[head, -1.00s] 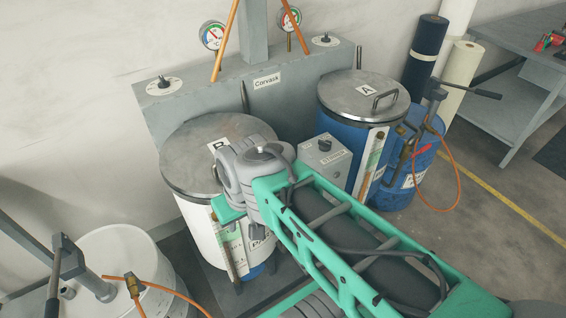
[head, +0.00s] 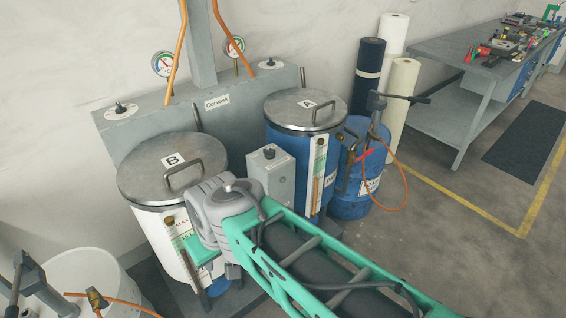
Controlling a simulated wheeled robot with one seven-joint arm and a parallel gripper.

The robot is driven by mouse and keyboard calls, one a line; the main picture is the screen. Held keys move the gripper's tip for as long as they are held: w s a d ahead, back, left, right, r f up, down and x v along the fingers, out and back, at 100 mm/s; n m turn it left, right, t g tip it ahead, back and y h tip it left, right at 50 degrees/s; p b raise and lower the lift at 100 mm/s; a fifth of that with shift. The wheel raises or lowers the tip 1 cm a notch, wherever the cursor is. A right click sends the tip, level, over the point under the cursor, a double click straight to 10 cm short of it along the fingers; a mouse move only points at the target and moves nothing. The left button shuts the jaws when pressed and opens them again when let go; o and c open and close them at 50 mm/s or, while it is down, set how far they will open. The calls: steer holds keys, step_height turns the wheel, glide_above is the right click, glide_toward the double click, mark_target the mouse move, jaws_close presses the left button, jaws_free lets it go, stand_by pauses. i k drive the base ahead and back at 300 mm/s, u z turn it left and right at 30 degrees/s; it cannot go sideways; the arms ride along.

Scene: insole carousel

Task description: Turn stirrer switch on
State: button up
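The stirrer switch is a dark knob (head: 269,152) on top of a grey box (head: 272,178) between two tanks. The knob and the top of the box are in plain view; my arm hides the lower part of the box. The box's label is too small to read now. My gripper (head: 215,262) is at the end of the green and grey arm, in front of the white tank B, left of and nearer than the switch box. Its fingers are mostly hidden behind my wrist, so I cannot tell their opening. I see no contact with the knob.
Tank B has a metal lid (head: 172,166) with a handle, and blue tank A has a similar lid (head: 305,108). A grey panel (head: 215,113) with two other knobs stands behind. A blue drum (head: 352,198) with an orange hose stands right.

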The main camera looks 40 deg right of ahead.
mark_target(270, 154)
steer(key=z, duration=0.8)
steer(key=i, duration=0.3)
steer(key=u, duration=0.3)
steer(key=k, duration=1.05)
steer(key=z, duration=0.6)
steer(key=i, duration=1.45)
steer(key=u, duration=0.5)
